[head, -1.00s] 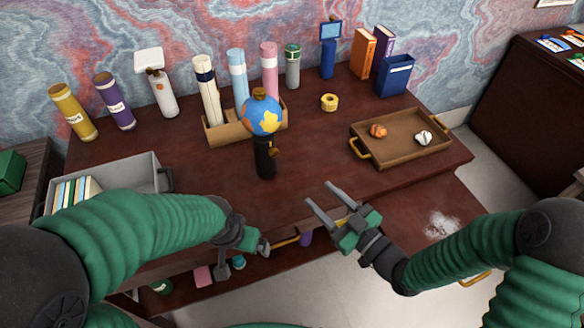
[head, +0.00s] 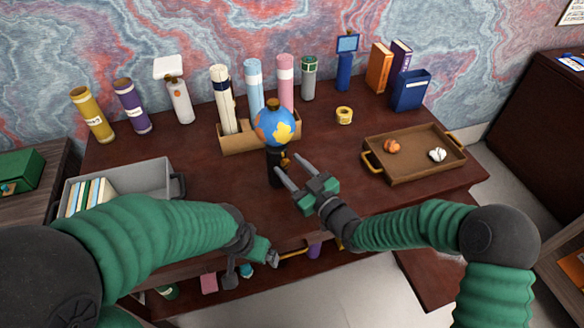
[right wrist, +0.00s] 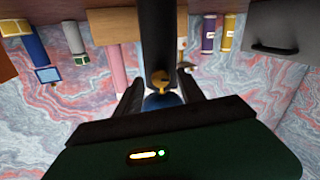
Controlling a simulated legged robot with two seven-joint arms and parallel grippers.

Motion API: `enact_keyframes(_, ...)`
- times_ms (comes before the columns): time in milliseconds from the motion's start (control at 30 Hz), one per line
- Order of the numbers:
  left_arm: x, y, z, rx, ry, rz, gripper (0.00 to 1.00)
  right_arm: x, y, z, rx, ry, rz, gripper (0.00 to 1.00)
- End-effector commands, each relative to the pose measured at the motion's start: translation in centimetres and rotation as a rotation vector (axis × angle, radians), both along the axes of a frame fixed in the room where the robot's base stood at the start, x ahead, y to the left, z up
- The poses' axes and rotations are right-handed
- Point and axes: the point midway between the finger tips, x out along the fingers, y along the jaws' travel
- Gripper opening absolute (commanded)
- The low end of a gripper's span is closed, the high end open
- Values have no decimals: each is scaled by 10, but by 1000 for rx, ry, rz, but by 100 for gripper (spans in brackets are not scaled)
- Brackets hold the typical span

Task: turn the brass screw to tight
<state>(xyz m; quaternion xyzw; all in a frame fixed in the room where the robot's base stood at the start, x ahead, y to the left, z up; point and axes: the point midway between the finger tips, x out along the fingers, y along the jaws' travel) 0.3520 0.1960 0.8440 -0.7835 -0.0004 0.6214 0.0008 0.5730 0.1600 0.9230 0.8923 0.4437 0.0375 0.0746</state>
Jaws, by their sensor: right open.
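The brass screw (head: 285,161) sits on the side of a black post (head: 273,172) that carries a blue and yellow globe (head: 275,126). My right gripper (head: 283,164) is open and empty, its fingertips close to the screw. In the right wrist view, which looks upside down, the brass screw (right wrist: 160,82) shows centred between the two fingertips, on the dark post (right wrist: 158,35). I cannot tell whether the fingertips reach past the screw. My left gripper (head: 268,257) hangs low by the desk's front edge, away from the globe; its jaws are unclear.
A cardboard box (head: 235,144) with tall tubes stands behind the globe. A brown tray (head: 425,170) with two small objects lies at the right. A grey bin (head: 145,177) with books stands at the left. The desk between globe and tray is mostly clear.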

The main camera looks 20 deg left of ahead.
Motion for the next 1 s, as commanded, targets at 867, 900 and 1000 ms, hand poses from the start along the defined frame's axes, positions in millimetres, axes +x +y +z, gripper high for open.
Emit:
enact_keyframes(867, 0, 0, 1, 0, 0, 0, 96, 0, -1, 0, 24, 33, -1, 0)
enact_keyframes(900, 0, 0, 2, 0, 0, 0, 96, 0, -1, 0, 34, 46, -1, 0)
enact_keyframes(1000, 0, 0, 3, 0, 0, 0, 96, 1, -1, 0, 65, 87, -1, 0)
